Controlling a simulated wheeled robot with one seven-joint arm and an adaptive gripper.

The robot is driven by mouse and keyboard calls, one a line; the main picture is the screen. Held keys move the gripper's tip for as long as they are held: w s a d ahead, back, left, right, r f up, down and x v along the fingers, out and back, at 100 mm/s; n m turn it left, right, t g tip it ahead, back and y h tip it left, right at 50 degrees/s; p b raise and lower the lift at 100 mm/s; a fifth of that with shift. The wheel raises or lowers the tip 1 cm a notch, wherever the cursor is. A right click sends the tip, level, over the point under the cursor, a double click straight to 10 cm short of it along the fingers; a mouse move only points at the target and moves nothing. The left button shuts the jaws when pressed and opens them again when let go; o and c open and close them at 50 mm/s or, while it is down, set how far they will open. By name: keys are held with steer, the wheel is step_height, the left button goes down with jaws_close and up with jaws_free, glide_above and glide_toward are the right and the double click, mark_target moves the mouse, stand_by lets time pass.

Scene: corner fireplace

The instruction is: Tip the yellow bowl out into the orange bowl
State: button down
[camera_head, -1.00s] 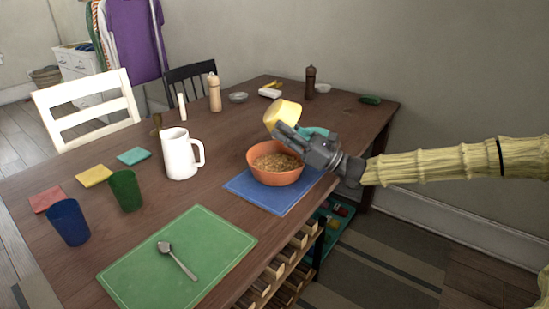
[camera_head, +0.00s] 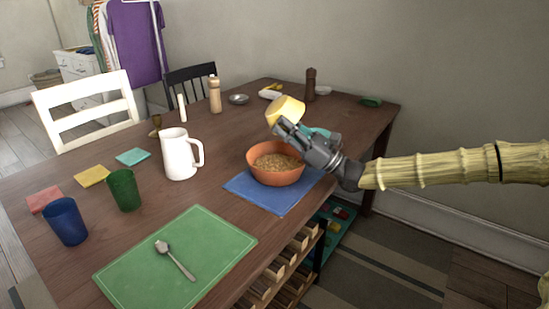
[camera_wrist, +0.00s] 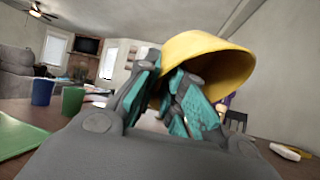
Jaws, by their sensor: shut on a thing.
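The yellow bowl (camera_head: 287,109) is in my gripper (camera_head: 284,126), tilted above the far side of the orange bowl. In the wrist view the yellow bowl (camera_wrist: 205,58) lies on its side, with the teal fingers of my gripper (camera_wrist: 172,95) shut on it. Its inside is mostly hidden, so I cannot tell whether anything is left in it. The orange bowl (camera_head: 273,178) stands upright on a blue mat (camera_head: 247,193) and holds brown, grainy food (camera_head: 277,162). My gripper is above and to the right of the orange bowl, apart from it.
A white pitcher (camera_head: 178,158) stands left of the orange bowl. A green mat (camera_head: 150,265) with a spoon (camera_head: 176,261) lies in front. Green (camera_head: 124,190) and blue (camera_head: 67,222) cups stand at left. A pepper mill (camera_head: 310,85) stands behind the yellow bowl.

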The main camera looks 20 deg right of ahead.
steer(key=shift+d+m+t+b, duration=0.15)
steer(key=shift+m+t+b, duration=0.25)
steer(key=shift+b, duration=0.2)
stand_by(2.6)
steer(key=shift+r+n+g+p, duration=0.3)
steer(key=shift+r+n+p, duration=0.15)
steer(key=shift+p, duration=0.55)
steer(key=f+n+g+p, duration=0.1)
steer(key=p, duration=0.1)
steer(key=a+n+g+h+p, duration=0.1)
steer(key=p, duration=0.1)
steer(key=shift+f+g+p, duration=0.3)
steer(key=shift+f+p, duration=0.05)
steer(key=shift+a+f+n+g+h+p, duration=0.15)
steer(key=shift+f+n+g+h+p, duration=0.15)
steer(key=shift+p, duration=0.15)
steer(key=shift+f, duration=0.4)
steer(key=shift+h+p, duration=0.3)
steer(key=shift+p, duration=0.15)
